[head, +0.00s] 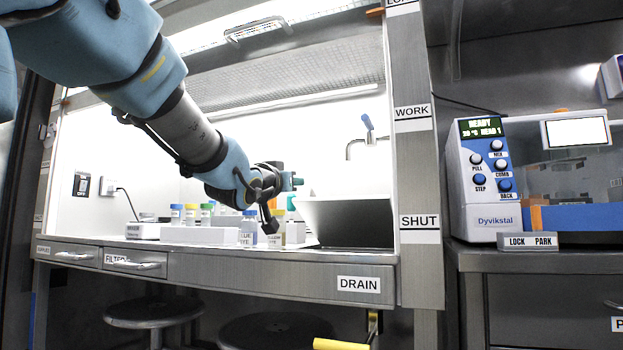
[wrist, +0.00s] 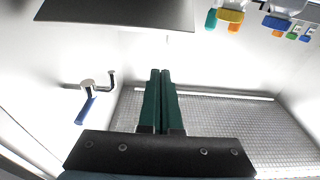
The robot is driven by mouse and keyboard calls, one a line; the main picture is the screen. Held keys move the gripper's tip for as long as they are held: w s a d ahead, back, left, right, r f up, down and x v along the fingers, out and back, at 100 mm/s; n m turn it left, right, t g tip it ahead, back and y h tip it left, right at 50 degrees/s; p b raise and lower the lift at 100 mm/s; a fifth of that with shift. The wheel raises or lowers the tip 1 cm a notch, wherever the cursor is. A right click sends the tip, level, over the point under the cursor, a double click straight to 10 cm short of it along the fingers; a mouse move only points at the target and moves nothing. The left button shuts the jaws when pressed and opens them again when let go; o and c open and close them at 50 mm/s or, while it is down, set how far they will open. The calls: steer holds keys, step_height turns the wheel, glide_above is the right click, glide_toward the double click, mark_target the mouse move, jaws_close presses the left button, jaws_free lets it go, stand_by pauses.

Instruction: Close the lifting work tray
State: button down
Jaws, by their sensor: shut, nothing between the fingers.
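The lifting work tray appears to be the tilted panel (head: 360,225) standing raised at the right of the hood's work surface, above the DRAIN label. Its dark grey face shows in the head view. A dark panel edge (wrist: 115,12) at the top of the wrist view looks like the same tray. My gripper (head: 297,182) is inside the hood, near the panel's upper left corner, its fingers pointing right. In the wrist view its green fingers (wrist: 160,73) are shut together with nothing between them. They look apart from the panel. The tray's hinge is hidden.
Bottles with coloured caps (head: 190,212) and white boxes (head: 198,236) stand left of the tray, below my arm. A tap (head: 358,145) is on the wall behind it; it also shows in the wrist view (wrist: 87,85). The hood's side post (head: 414,170) bounds the right.

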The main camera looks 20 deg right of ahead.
steer(key=w+d+r+g+y+p, duration=0.2)
steer(key=d+r+g+y+p, duration=0.45)
steer(key=p, duration=2.45)
steer(key=g+p, duration=0.1)
steer(key=p, duration=1.6)
glide_above(329, 198)
steer(key=w+d, duration=0.1)
step_height(329, 198, down, 3)
steer(key=shift+y, duration=0.35)
steer(key=shift+s+a+f, duration=0.25)
steer(key=shift+s+f, duration=0.05)
steer(key=shift+f, duration=0.2)
steer(key=shift+s+a+f, duration=0.25)
steer(key=shift+f, duration=0.25)
steer(key=shift+s+a+f+p, duration=0.2)
steer(key=shift+f+p, duration=0.2)
steer(key=shift+f, duration=0.25)
